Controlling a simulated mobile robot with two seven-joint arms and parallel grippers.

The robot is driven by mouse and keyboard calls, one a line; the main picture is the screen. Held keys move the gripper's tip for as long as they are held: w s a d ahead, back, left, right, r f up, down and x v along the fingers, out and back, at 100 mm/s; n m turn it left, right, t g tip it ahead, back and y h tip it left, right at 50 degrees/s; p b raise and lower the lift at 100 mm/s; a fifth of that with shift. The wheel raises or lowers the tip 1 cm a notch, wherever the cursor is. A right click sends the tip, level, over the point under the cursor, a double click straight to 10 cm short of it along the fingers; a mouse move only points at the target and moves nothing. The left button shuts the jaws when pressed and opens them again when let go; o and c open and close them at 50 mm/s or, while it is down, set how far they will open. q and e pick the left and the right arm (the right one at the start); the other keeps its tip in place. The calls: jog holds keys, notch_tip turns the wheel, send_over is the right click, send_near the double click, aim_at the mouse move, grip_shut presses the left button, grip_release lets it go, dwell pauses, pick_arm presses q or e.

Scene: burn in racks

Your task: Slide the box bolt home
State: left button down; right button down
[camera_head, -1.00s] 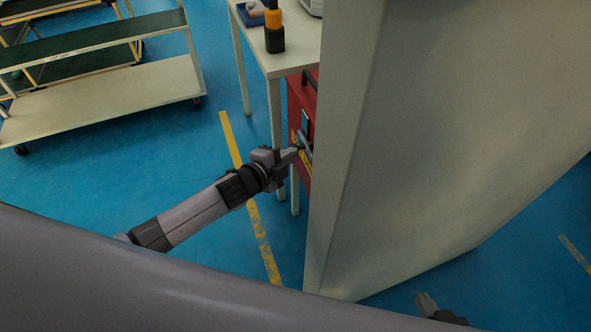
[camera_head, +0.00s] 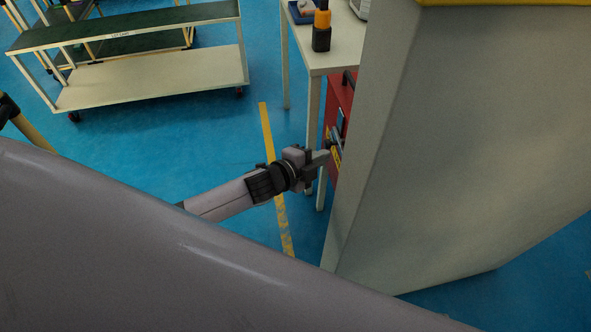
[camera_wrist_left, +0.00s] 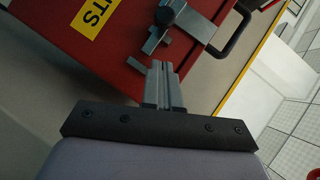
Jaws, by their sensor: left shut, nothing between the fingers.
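My left gripper (camera_head: 326,156) is at the front of a red box (camera_head: 345,92), beside the table legs. In the left wrist view its two grey fingers (camera_wrist_left: 162,68) are shut together with nothing between them. They point at the red box front (camera_wrist_left: 100,52). Just beyond the fingertips is the grey metal box bolt (camera_wrist_left: 187,22) with a dark knob (camera_wrist_left: 172,5). I cannot tell whether the fingertips touch it. A small grey bracket (camera_wrist_left: 136,65) sits left of the fingertips. My right gripper is out of view.
A large grey cabinet (camera_head: 450,150) stands close on the right and hides part of the red box. A white table (camera_head: 325,50) stands behind it. A black handle (camera_wrist_left: 237,32) juts from the box. A two-shelf cart (camera_head: 150,75) is at the far left.

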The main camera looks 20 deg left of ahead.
pick_arm(q)
jog(key=v, duration=0.8)
jog(key=shift+s+a+p, duration=0.15)
jog(key=shift+a+p, duration=0.15)
jog(key=shift+p, duration=0.05)
jog(key=s+a+f+n+g+y, duration=0.1)
jog(key=s+f+n, duration=0.2)
jog(key=s+n, duration=0.5)
jog(key=s+f+n+g+y+p, duration=0.1)
jog(key=s+f+n+y, duration=0.1)
jog(key=s+n, duration=0.6)
jog(key=shift+s+a+f+g+y, duration=0.3)
jog(key=shift+s+a+f+g, duration=0.1)
jog(key=shift+s, duration=0.35)
